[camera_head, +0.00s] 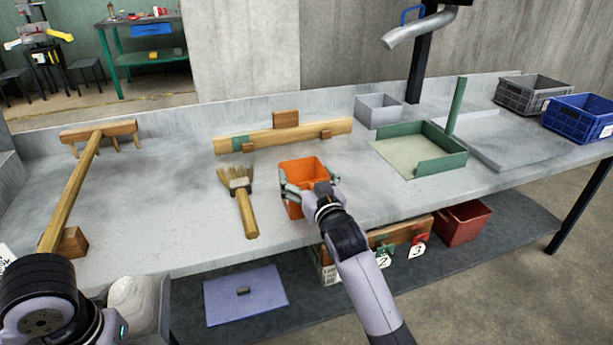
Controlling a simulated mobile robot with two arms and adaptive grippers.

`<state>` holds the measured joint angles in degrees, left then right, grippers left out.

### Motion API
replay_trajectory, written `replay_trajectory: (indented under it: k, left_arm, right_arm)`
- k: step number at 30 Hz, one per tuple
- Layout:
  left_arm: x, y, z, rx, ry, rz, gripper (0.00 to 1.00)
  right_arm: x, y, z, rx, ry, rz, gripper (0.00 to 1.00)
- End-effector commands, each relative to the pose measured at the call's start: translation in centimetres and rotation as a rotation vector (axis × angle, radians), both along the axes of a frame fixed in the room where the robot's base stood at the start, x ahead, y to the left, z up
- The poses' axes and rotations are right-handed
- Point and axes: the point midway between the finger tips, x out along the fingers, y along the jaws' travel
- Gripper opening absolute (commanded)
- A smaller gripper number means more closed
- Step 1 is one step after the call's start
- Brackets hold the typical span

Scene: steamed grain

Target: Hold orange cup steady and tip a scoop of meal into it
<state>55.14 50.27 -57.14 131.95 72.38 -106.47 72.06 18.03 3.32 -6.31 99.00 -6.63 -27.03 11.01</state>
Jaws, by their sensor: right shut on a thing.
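The orange cup (304,170), square and open-topped, stands on the grey bench near its front edge. My right gripper (309,188) is shut on the orange cup, with a finger at either side of it. The cup looks upright; its bottom inside is not clear. I cannot make out a hand scoop or loose meal for certain. A green pan (440,165) with an upright handle and a pale floor lies to the right of the cup. My left arm shows at the lower left, but its gripper's fingers are out of view.
A brush (246,213) lies just left of the cup, and a wooden bar (283,136) lies behind it. A wooden rake (77,185) lies at the left. A grey tub (379,111), a grey crate (532,93) and a blue crate (580,118) stand to the right.

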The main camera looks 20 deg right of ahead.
Motion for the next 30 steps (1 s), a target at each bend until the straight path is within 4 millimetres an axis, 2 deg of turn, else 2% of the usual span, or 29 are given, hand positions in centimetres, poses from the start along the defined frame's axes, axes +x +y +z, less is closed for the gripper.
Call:
replay_trajectory:
  k: [5, 6, 12, 23, 26, 30]
  left_arm:
    - [0.1, 0.0, 0.1, -0.001, -0.003, 0.000, 0.00]
    - [0.1, 0.0, 0.1, -0.001, -0.003, 0.000, 0.00]
    - [0.1, 0.0, 0.1, -0.001, -0.003, 0.000, 0.00]
    - [0.1, 0.0, 0.1, -0.001, -0.003, 0.000, 0.00]
    - [0.1, 0.0, 0.1, -0.001, -0.003, 0.000, 0.00]
    - [0.1, 0.0, 0.1, -0.001, -0.003, 0.000, 0.00]
  right_arm:
    - [0.0, 0.0, 0.0, -0.001, 0.001, 0.000, 0.53]
    - [0.0, 0.0, 0.0, -0.001, 0.001, 0.000, 0.86]
    - [0.0, 0.0, 0.0, -0.001, 0.001, 0.000, 0.99]
    - [-0.1, 0.0, 0.0, 0.000, 0.001, 0.000, 1.00]
    - [-0.7, 0.0, -0.1, 0.000, 0.001, 0.000, 1.00]
    - [-2.8, -0.1, -0.1, 0.000, 0.000, 0.000, 1.00]
